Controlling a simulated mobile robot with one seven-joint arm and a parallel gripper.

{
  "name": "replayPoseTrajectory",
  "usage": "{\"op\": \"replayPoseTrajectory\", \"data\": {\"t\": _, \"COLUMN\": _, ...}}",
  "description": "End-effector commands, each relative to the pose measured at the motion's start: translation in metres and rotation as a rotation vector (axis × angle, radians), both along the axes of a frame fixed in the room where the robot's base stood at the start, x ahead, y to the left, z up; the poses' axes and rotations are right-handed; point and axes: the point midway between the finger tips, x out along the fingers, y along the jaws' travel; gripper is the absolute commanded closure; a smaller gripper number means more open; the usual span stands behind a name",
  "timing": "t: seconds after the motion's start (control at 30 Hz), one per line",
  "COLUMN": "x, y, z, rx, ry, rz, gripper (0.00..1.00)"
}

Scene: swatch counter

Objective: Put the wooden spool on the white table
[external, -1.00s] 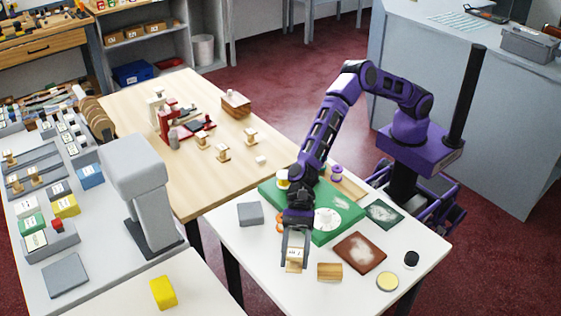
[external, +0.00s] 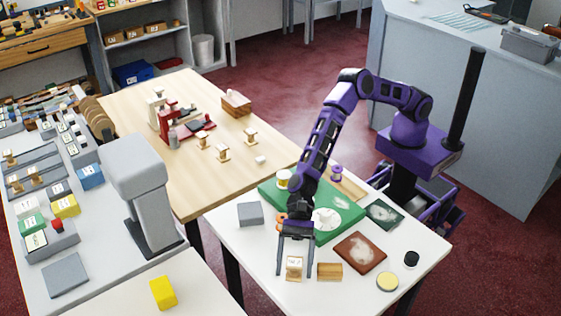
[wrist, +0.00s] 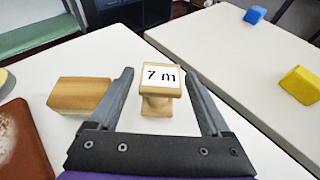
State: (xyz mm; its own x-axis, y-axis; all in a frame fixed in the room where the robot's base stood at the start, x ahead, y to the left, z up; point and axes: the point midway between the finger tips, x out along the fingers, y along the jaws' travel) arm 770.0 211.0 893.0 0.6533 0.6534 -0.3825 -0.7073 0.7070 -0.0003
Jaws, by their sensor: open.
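The wooden spool (external: 294,268) stands upright on the white table (external: 262,262), near its front edge. Its square top carries a "7 m" label, which reads clearly in the wrist view (wrist: 160,76). My gripper (external: 294,272) is open, with one finger on each side of the spool. In the wrist view the fingers (wrist: 158,73) are spread, with a gap on both sides of the spool. The spool's narrow middle and lower flange show between them.
A wooden block (external: 329,271) lies close to the right of the spool. A brown pad (external: 360,252), yellow disc (external: 387,281), black-topped item (external: 411,259), grey block (external: 250,214) and green board (external: 345,213) share this table. Another white surface holds a yellow block (external: 163,292).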

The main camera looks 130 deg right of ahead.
Motion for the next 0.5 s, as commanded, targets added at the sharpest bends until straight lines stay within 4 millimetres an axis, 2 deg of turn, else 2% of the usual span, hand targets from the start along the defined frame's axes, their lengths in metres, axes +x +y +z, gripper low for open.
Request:
{"op": "replayPoseTrajectory", "data": {"t": 0.2, "x": 0.000, "y": 0.000, "z": 0.006, "rx": 0.000, "ry": 0.000, "rz": 0.000, "gripper": 0.18}}
{"op": "replayPoseTrajectory", "data": {"t": 0.37, "x": -0.014, "y": -0.017, "z": 0.013, "rx": 0.000, "ry": 0.000, "rz": -0.003, "gripper": 0.18}}
{"op": "replayPoseTrajectory", "data": {"t": 0.5, "x": -0.035, "y": -0.038, "z": 0.026, "rx": 0.000, "ry": 0.000, "rz": -0.004, "gripper": 0.18}}
